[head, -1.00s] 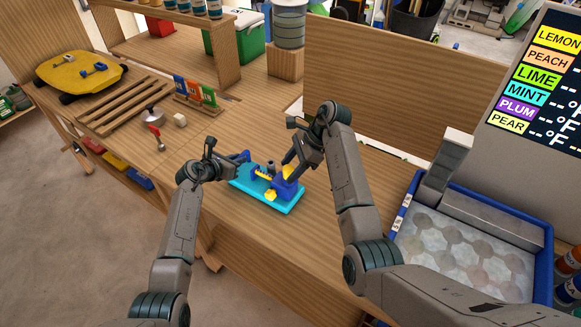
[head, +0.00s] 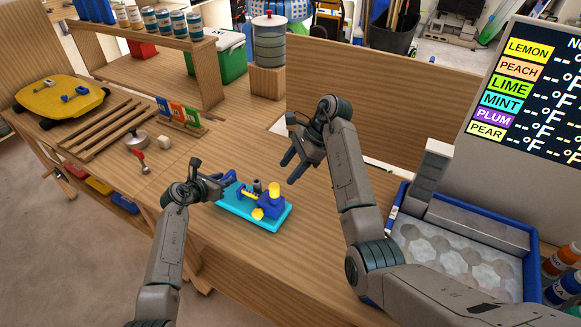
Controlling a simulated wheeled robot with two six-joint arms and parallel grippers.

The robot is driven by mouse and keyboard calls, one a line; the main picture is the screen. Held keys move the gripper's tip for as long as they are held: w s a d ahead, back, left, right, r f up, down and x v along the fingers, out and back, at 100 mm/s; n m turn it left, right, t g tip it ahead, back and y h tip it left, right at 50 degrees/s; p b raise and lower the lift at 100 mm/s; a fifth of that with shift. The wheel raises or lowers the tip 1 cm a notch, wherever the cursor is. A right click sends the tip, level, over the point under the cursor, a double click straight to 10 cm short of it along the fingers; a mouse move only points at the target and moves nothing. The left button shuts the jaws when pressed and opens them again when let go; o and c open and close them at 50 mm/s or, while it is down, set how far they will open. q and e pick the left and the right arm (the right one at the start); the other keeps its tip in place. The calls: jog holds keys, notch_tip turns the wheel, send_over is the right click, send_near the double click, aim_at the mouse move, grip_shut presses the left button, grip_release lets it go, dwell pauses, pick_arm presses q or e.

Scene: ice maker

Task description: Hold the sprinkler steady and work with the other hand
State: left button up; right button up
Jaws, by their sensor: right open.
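The sprinkler sits on the wooden bench, with a turquoise base (head: 238,211), blue upright parts, a yellow ribbed bar, a yellow cap (head: 274,190) and a small dark knob (head: 257,185). My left gripper (head: 229,181) is at the sprinkler's left end, its fingers beside or on the blue part there. Whether its jaws are closed on that part is too small to tell. My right gripper (head: 288,172) is open and empty, above and behind the yellow cap, apart from the sprinkler.
A blue-rimmed tray (head: 533,262) of pale ice shapes is at the right. A wooden panel (head: 380,100) stands behind. The bench in front of the sprinkler is clear.

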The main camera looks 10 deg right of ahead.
pick_arm(q)
jog(key=shift+p+v, duration=0.9)
jog(key=shift+p, duration=0.05)
jog(key=p+v, duration=0.4)
jog(key=v, duration=0.2)
jog(key=shift+s, duration=0.1)
jog(key=o, duration=0.6)
jog(key=shift+c, duration=0.2)
